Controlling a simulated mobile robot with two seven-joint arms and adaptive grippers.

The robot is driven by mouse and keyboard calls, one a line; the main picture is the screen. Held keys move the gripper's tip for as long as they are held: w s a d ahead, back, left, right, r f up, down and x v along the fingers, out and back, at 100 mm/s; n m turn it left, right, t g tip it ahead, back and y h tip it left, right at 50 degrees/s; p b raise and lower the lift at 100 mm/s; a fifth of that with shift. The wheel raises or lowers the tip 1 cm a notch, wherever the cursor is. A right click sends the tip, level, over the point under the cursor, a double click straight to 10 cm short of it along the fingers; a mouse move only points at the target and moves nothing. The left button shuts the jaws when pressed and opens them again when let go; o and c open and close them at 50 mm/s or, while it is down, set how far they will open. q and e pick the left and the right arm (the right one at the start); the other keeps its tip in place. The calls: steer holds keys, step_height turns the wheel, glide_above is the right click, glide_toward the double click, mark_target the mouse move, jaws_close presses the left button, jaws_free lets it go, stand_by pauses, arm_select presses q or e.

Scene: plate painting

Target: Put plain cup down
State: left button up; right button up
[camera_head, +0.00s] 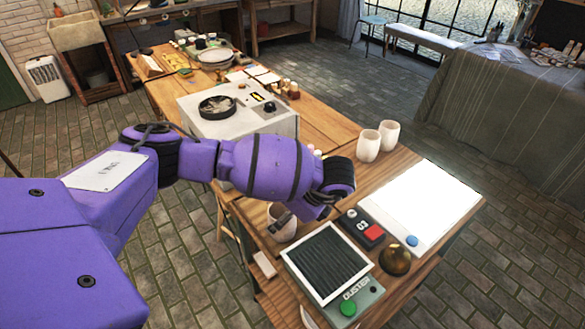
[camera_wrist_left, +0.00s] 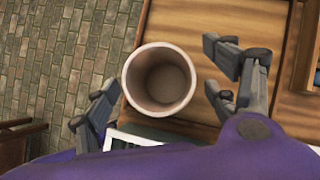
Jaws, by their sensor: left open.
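A plain cup (camera_wrist_left: 160,80) stands upright on the wooden table between the spread fingers of my left gripper (camera_wrist_left: 170,100) in the left wrist view; the fingers are apart from its walls. In the head view the cup (camera_head: 281,222) shows partly below my left wrist, near the table's left edge, behind the duster. My left gripper (camera_head: 298,214) is open there and mostly hidden by the wrist. Two more plain cups, one (camera_head: 368,146) and another (camera_head: 389,135), stand together at the table's right edge. My right gripper is not in view.
A duster device (camera_head: 347,304) with a dark slatted panel, a box with a red button (camera_head: 373,232), a dark golden dome (camera_head: 395,260) and a bright white panel (camera_head: 425,205) crowd the near table. A boxy machine (camera_head: 235,112) stands farther back.

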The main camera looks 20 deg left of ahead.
arm_select(q)
steer(key=v, duration=1)
steer(key=shift+r+p, duration=0.25)
steer(key=shift+p, duration=0.05)
